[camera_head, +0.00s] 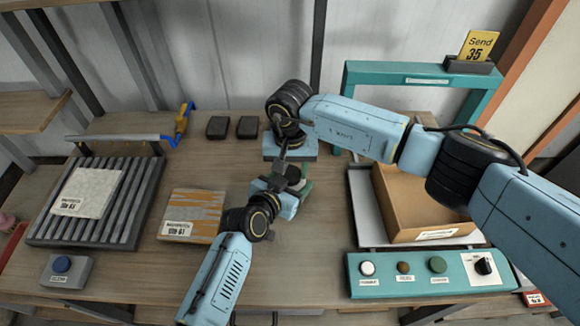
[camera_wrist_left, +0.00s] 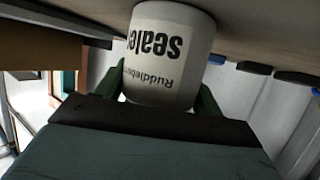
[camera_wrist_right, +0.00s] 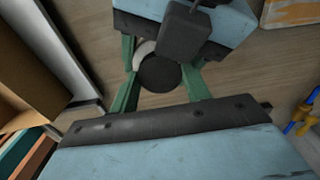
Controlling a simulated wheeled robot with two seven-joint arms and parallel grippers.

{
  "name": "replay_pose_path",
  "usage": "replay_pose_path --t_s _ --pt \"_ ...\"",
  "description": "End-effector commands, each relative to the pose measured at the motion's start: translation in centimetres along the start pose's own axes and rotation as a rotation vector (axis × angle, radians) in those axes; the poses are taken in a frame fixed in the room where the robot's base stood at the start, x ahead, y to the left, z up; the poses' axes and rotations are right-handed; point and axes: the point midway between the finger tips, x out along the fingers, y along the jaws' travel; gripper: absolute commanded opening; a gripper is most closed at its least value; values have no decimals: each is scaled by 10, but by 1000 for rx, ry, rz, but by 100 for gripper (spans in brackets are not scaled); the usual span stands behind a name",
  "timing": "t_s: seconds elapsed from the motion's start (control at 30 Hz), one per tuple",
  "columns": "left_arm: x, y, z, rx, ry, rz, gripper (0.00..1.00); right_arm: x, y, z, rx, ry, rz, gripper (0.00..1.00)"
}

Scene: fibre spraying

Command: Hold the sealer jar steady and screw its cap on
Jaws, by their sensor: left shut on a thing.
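A white sealer jar (camera_wrist_left: 168,50) with black lettering stands between the green fingers of my left gripper (camera_wrist_left: 160,88), which is shut on it. A round black cap (camera_wrist_right: 160,74) shows from above in the right wrist view, with a sliver of the white jar beside it. The fingers of my right gripper (camera_wrist_right: 162,62) come down on either side of the cap. Whether they touch it is unclear. In the head view both grippers meet at the middle of the table and largely hide the jar and cap.
A slatted rack (camera_head: 130,215) with a labelled sheet and an orange-grey panel (camera_head: 192,215) lie at left. A cardboard box (camera_head: 400,232) stands in a tray behind the teal button panel (camera_head: 425,276) at right. Two black blocks (camera_head: 232,127) lie at the back.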

Motion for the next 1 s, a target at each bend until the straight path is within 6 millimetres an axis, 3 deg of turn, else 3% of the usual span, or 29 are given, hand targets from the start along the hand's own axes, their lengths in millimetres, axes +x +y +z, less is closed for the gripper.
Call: replay_pose_path --t_s 0.03,0.2,0.37,0.8,1.0 --pt "0 0 1 0 -2 1 4 0 0 0 0 0 -1 39" --pt "0 0 1 0 -2 1 4 0 -1 0 0 0 -2 19" --pt "0 0 1 0 -2 1 4 -1 -1 0 44 1 -2 18" --pt "0 1 1 0 -2 1 4 0 0 0 800 0 -2 18" --pt "0 1 1 0 -2 1 4 0 0 0 1066 0 -3 18"
